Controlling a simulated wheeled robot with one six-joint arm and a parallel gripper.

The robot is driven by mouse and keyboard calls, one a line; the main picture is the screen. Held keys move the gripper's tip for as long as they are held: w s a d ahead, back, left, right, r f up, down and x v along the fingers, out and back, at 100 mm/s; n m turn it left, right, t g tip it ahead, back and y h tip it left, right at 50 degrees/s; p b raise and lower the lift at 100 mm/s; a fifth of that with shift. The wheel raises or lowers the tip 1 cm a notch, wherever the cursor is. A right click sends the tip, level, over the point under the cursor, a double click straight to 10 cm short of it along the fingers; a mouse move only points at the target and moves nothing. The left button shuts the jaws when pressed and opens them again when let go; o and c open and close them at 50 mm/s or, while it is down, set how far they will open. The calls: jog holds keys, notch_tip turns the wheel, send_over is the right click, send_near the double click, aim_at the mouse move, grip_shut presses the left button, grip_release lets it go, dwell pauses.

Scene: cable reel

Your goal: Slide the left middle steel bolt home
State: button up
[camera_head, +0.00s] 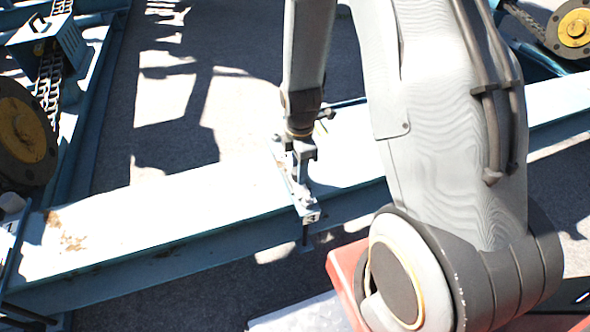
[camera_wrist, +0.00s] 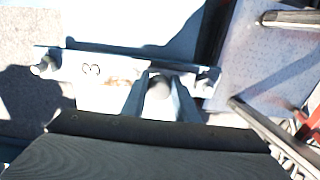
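A pale steel bracket (camera_head: 301,196) lies across the blue beam, with a dark marking at its near end. In the wrist view a light plate (camera_wrist: 100,92) carries the number 3. One bolt (camera_wrist: 45,65) is at its left end and another (camera_wrist: 208,82) at its right. A round grey bolt head (camera_wrist: 160,87) sits between my two fingers. My gripper (camera_head: 302,152) points down at the bracket; its fingertips in the wrist view (camera_wrist: 160,80) stand either side of that head. I cannot tell whether they press on it. How far the bolts are in is unclear.
The long blue beam (camera_head: 150,215) runs across the picture, rusty at its left end. A dark flange with a yellow hub (camera_head: 22,130) and a chain (camera_head: 50,75) stand at left. Another yellow-hubbed flange (camera_head: 573,28) is at top right. Grey floor (camera_head: 240,60) lies behind the beam.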

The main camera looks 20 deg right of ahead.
jog(key=o, duration=0.4)
jog(key=shift+s+a+f, duration=0.15)
jog(key=shift+s+a, duration=0.15)
jog(key=shift+a, duration=0.25)
jog(key=shift+o, duration=0.2)
jog(key=shift+w, duration=0.1)
notch_tip(320, 180, up, 8)
jog(key=shift+f+p, duration=0.1)
jog(key=shift+p, duration=0.45)
jog(key=s+r+m+p, duration=0.6)
jog(key=s+r+m, duration=0.2)
jog(key=r, duration=0.4)
jog(key=s+r+m+p, duration=0.6)
jog(key=r+m, duration=0.3)
jog(key=r, duration=0.4)
jog(key=shift+s+a+r+m, duration=0.2)
jog(key=shift+s+a+m, duration=0.25)
jog(key=shift+s, duration=0.4)
